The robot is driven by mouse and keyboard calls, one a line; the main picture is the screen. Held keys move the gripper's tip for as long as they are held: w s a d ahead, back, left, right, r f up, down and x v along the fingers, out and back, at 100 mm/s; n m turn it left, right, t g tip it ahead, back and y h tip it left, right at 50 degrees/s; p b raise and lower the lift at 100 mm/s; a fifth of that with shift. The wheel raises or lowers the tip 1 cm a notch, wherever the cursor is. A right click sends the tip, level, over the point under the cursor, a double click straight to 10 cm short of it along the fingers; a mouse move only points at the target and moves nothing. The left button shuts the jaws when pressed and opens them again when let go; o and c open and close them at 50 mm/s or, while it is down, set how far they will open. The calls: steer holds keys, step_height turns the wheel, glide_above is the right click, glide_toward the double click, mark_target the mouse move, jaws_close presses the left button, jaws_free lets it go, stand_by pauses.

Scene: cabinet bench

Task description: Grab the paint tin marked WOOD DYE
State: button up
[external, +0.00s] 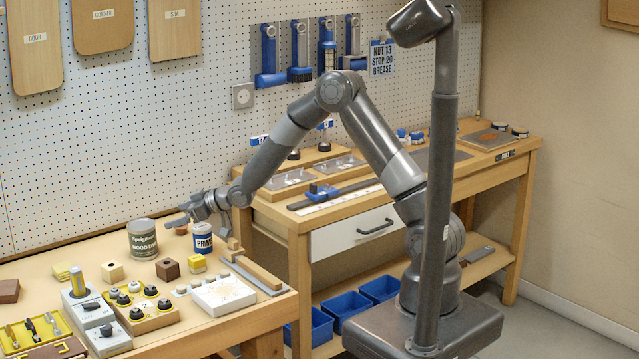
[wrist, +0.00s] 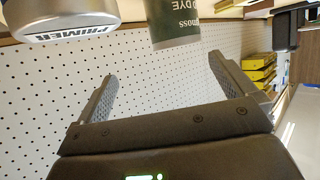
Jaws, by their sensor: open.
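The paint tin marked WOOD DYE (external: 143,240) is grey-green with a dark label and stands upright on the left bench. It also shows upside down at the top of the wrist view (wrist: 176,28), cut off by the edge. A white and blue tin marked PRIMER (external: 203,243) stands to its right; it is at the top left of the wrist view (wrist: 68,16). My gripper (external: 182,218) is open and empty, beside the upper parts of the two tins. In the wrist view my gripper (wrist: 163,72) has the WOOD DYE tin beyond its fingertips, with no visible contact.
Small wooden and yellow blocks (external: 168,269) stand in front of the tins. A knob tray (external: 150,318), a white slab (external: 223,296) and a wooden rail (external: 258,273) lie nearer the front. The pegboard (external: 100,150) rises close behind. A second bench is on the right.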

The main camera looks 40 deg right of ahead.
mark_target(142, 232)
steer(key=shift+y, duration=0.4)
steer(key=w+a+f, duration=0.1)
steer(key=a, duration=0.1)
steer(key=w+a+f, duration=0.1)
steer(key=a+f, duration=0.1)
steer(key=w+a+f, duration=0.1)
steer(key=w+a, duration=0.1)
steer(key=shift+a+f, duration=0.15)
steer(key=shift+f, duration=0.05)
steer(key=shift+x, duration=2.55)
steer(key=shift+s+a+r, duration=0.1)
steer(key=shift+a+r, duration=0.05)
steer(key=shift+r, duration=0.05)
steer(key=c, duration=1.3)
